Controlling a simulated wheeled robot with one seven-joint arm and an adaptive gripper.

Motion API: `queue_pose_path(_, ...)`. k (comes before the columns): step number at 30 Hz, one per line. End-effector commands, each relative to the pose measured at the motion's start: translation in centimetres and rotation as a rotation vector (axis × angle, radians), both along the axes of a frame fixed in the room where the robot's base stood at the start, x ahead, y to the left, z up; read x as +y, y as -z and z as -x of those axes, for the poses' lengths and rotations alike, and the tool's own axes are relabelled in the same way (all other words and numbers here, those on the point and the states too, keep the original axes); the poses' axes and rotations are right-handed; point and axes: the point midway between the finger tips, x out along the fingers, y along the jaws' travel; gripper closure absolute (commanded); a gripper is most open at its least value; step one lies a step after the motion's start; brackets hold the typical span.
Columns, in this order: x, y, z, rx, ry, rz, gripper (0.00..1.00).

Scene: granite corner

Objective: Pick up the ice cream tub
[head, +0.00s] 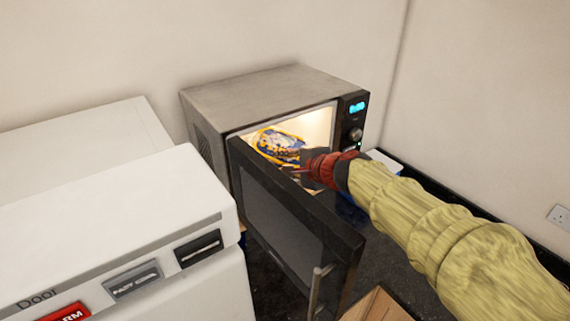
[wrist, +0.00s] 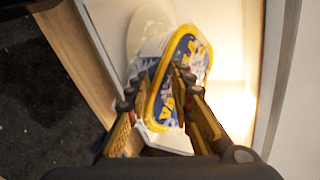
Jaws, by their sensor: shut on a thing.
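The ice cream tub (head: 279,145) is blue, white and yellow and sits inside the lit microwave (head: 255,85), seen through its open front. In the wrist view the tub (wrist: 187,52) has a yellow rim and lies between the fingers. My gripper (head: 311,166) reaches into the microwave opening from the right. In the wrist view my gripper (wrist: 178,88) is shut on the near edge of the tub. A round pale plate (wrist: 148,28) shows beyond the tub; whether the tub touches it I cannot tell.
The microwave door (head: 290,215) hangs open in front, its upper edge below my gripper. A white appliance (head: 130,220) stands at the left. A wooden edge (head: 378,305) shows at the bottom. The dark counter (head: 410,180) runs right, beneath my arm.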

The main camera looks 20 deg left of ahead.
Motion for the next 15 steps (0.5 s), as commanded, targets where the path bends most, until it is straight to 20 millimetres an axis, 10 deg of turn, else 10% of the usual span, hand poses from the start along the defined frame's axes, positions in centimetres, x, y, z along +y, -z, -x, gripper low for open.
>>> queue_pose_path(2, -0.04, 2.65, 0.37, 0.035, -0.004, 0.016, 1.00)
queue_pose_path(3, -0.04, 2.65, 0.37, 0.035, -0.004, 0.016, 0.77)
queue_pose_path(15, -0.06, 2.57, 0.33, 0.034, -0.002, 0.015, 0.56)
